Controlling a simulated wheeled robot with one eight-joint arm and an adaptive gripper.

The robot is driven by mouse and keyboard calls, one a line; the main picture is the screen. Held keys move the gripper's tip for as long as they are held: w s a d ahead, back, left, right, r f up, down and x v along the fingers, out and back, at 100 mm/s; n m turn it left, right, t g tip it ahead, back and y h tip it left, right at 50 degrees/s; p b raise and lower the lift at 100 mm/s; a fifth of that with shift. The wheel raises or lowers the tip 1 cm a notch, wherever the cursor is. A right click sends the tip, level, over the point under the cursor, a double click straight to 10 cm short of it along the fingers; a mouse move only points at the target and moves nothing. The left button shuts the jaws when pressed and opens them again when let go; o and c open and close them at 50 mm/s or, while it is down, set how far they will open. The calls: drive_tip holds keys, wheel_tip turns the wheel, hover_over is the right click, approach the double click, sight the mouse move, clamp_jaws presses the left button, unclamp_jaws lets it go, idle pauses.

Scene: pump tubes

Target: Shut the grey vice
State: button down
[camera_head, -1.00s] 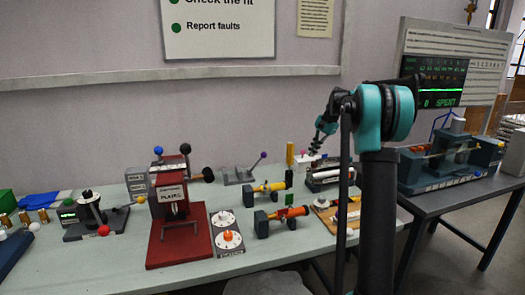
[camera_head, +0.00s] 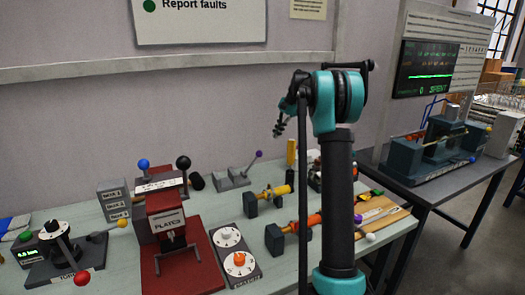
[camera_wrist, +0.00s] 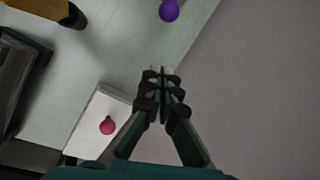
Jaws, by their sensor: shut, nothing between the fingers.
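A small grey device (camera_head: 232,178) with two raised blocks and a lever ending in a purple knob (camera_head: 258,154) sits at the back of the bench; it looks like the grey vice. The lever slants up to the right. The purple knob also shows at the top edge of the wrist view (camera_wrist: 169,10); the vice body is out of that view. My gripper (camera_head: 279,130) is up in the air, right of the knob in the head view. In the wrist view my gripper (camera_wrist: 161,72) has its fingers together, with nothing between them.
A red press (camera_head: 172,235), a dial plate (camera_head: 238,255), a yellow tube (camera_head: 270,195) and an orange tube (camera_head: 300,223) stand around on the bench (camera_head: 215,208). A white block (camera_wrist: 92,115) with a pink knob (camera_wrist: 107,125) lies below left of my fingers. The wall (camera_head: 190,110) is behind.

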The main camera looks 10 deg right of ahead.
drive_tip(key=s+a+f, duration=0.2)
drive_tip(key=a+f, duration=0.3)
drive_tip(key=f, duration=0.2)
drive_tip(key=shift+s+a, duration=0.2)
drive_tip(key=shift+a, duration=0.2)
drive_tip(key=shift+a, duration=0.1)
idle(0.4)
drive_tip(key=shift+s+a+r+n+t+h, duration=0.15)
drive_tip(key=shift+s+a+r+t+h, duration=0.6)
drive_tip(key=shift+a+h, duration=1.5)
drive_tip(key=shift+s+a+r+n+t+h, duration=0.1)
drive_tip(key=shift+s+a+r+t+h, duration=0.35)
drive_tip(key=shift+s+a+h, duration=1.6)
drive_tip(key=shift+w+a+r+n+t+h, duration=0.2)
drive_tip(key=shift+a+r+t+h, duration=0.7)
drive_tip(key=shift+a, duration=2.55)
